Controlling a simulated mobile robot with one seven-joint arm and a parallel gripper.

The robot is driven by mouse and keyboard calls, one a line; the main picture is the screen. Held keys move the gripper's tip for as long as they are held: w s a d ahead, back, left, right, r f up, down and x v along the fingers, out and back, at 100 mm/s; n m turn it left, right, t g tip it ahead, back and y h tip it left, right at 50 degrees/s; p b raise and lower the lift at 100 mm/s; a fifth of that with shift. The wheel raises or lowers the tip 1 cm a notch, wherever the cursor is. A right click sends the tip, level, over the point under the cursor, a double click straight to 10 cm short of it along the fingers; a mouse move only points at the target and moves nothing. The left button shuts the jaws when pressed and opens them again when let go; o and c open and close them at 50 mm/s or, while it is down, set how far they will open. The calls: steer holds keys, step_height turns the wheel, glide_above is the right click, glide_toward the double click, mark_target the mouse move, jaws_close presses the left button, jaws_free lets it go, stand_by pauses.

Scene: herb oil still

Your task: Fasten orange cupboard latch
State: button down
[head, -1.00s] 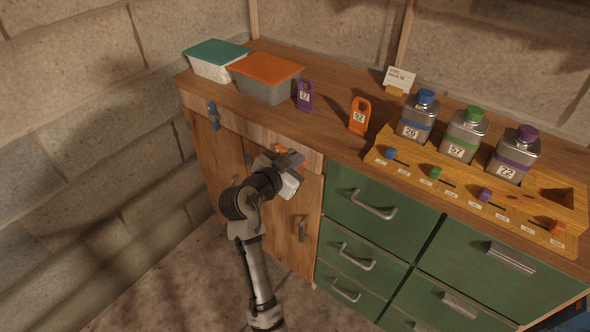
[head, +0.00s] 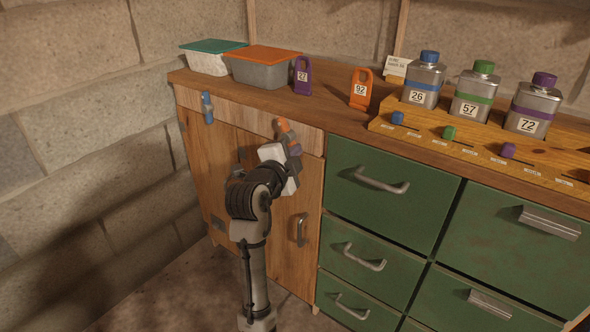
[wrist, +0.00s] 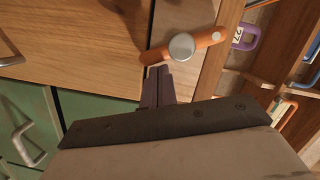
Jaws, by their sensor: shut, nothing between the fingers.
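The orange latch (head: 284,127) is on the pale rail above the right wooden cupboard door (head: 279,228). In the wrist view the latch (wrist: 209,39) is an orange bar with a round grey pivot. It lies slightly slanted across the seam, with one end over the edge of the wooden door (wrist: 80,45). My gripper (head: 294,149) is at the latch's lower end, partly hiding it in the head view. In the wrist view my gripper's fingertips (wrist: 158,72) are together and empty, right beside that end; I cannot tell whether they touch it.
A blue latch (head: 207,107) hangs upright on the left of the rail. A door handle (head: 301,230) is below my gripper, and green drawers (head: 385,210) with protruding handles stand to the right. Lidded boxes (head: 262,68), tags and bottles (head: 421,82) stand on the worktop above.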

steer(key=m+b, duration=0.1)
steer(key=f+m+b, duration=0.1)
steer(key=b, duration=0.1)
steer(key=m+t+b, duration=0.1)
steer(key=shift+w+a+f+b, duration=0.25)
steer(key=shift+a+b, duration=0.15)
steer(key=shift+d, duration=0.15)
stand_by(0.5)
